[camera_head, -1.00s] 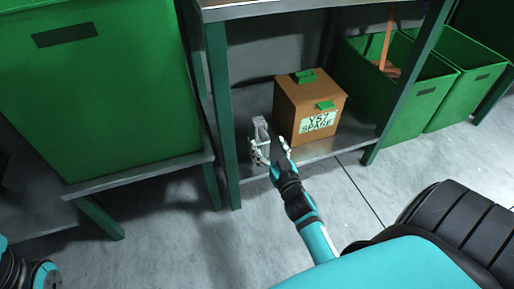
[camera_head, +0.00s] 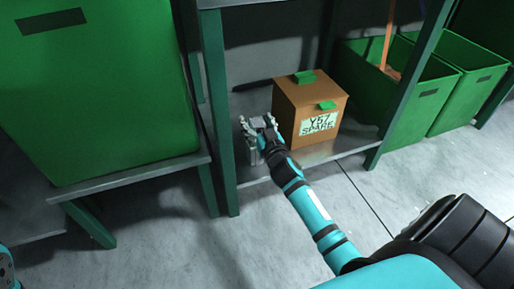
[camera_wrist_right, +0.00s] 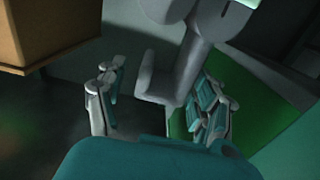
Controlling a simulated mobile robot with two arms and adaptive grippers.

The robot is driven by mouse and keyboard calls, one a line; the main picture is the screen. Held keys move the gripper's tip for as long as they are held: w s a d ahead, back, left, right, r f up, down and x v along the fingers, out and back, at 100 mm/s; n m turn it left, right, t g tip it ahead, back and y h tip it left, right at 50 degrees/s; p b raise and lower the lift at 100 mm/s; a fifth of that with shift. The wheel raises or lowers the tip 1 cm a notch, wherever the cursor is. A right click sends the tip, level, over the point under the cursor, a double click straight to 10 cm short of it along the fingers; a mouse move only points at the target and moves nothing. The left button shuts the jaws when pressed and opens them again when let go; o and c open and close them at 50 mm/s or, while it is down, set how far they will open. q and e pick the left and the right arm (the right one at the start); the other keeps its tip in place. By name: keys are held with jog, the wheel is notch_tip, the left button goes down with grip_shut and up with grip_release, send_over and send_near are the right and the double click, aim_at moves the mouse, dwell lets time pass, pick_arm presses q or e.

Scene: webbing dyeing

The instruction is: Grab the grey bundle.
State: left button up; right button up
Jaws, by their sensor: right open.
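The grey bundle (camera_head: 257,124) stands on the lower shelf, left of a cardboard box, and is partly hidden by my right gripper in the head view. My right gripper (camera_head: 257,121) is open, with one finger on each side of the bundle. In the right wrist view the bundle (camera_wrist_right: 185,65) rises between the open fingers of the gripper (camera_wrist_right: 157,82), closer to the right finger. I cannot tell whether that finger touches it. My left gripper is not in view.
The cardboard box (camera_head: 308,105), labelled "Y57 SPARE", stands close right of the gripper and shows at upper left in the wrist view (camera_wrist_right: 55,30). A green table leg (camera_head: 219,120) is close on the left. Green bins (camera_head: 445,95) stand right, and a large green bin (camera_head: 100,100) left.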

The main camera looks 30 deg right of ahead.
grip_shut()
dwell(0.3)
jog(key=shift+r, duration=0.1)
